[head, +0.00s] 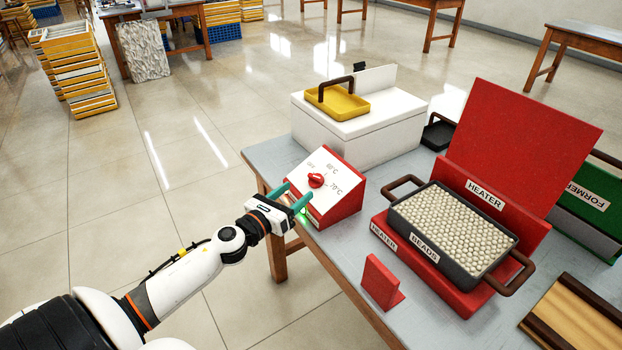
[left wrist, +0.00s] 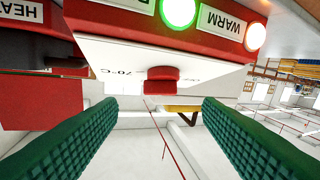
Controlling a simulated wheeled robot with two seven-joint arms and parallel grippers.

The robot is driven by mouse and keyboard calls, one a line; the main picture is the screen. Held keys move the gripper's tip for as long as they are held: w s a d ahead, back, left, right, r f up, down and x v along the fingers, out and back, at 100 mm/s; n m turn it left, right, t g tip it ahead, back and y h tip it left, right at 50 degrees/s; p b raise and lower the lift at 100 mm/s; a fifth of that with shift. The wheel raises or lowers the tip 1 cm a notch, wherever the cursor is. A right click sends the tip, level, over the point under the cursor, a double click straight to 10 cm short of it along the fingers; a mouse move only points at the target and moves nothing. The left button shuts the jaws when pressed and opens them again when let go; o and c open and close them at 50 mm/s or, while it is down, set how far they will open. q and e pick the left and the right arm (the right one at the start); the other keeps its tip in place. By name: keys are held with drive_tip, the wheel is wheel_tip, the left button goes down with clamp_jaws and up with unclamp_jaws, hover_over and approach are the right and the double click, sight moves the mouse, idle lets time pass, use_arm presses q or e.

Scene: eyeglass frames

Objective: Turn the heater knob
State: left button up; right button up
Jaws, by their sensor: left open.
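The heater knob (head: 316,180) is a red dial on the white sloped face of a red control box (head: 345,205) at the table's left edge. The face has temperature marks such as 70°C. In the left wrist view the knob (left wrist: 162,80) shows ahead, between the two green fingers and apart from them. My left gripper (head: 292,196) is open and empty, just in front of the box. The wrist view also shows a lit green light (left wrist: 178,10) and a pale light (left wrist: 256,36) beside a WARM label. My right gripper is not in view.
Right of the box stands the red heater (head: 482,195) with a tray of beads (head: 450,232). A small red stand (head: 380,283) is in front. A white box (head: 350,128) with a yellow tray (head: 338,103) is behind. Open floor lies left of the table.

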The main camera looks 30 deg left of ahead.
sight(313, 179)
use_arm(q)
drive_tip(key=w, duration=0.7)
drive_tip(key=shift+d, duration=0.25)
drive_tip(key=shift+c, duration=0.2)
drive_tip(key=shift+p, duration=0.35)
drive_tip(key=c, duration=0.9)
